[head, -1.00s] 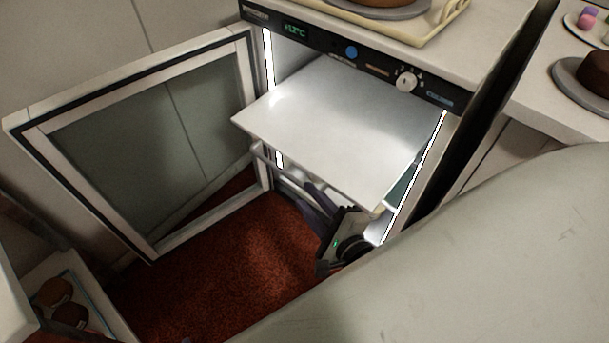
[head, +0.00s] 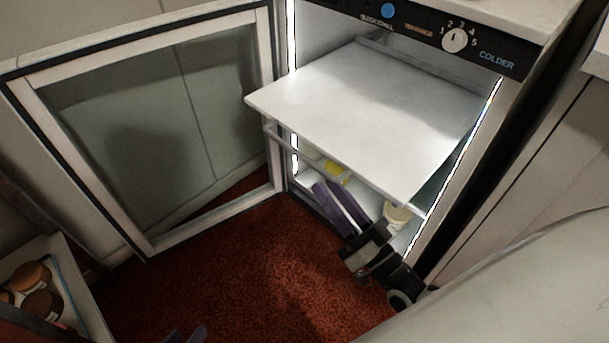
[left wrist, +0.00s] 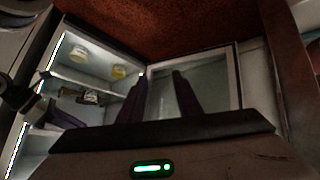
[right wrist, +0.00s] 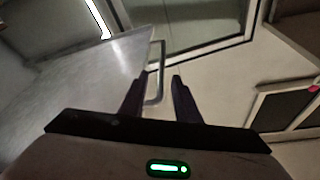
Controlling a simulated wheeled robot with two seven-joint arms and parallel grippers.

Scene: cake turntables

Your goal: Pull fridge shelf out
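The white fridge shelf (head: 370,115) juts out of the open fridge, roughly level. A grey bar handle (head: 300,149) runs below its front edge. The shelf also fills the left of the right wrist view (right wrist: 80,85), with the handle (right wrist: 158,70) near my right fingertips. My right gripper (head: 332,192) is below the shelf's front, its two purple fingers apart and nothing seen held. Whether the handle lies between the fingers is unclear. My left gripper (head: 186,335) shows only fingertips low in the head view; its fingers (left wrist: 159,75) are apart and empty.
The glass fridge door (head: 140,125) stands wide open at the left. A yellow-labelled container (head: 335,172) and a pale jar (head: 396,216) sit inside below the shelf. A tray with round cakes (head: 38,290) is at lower left. Red carpet (head: 240,270) lies clear in front.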

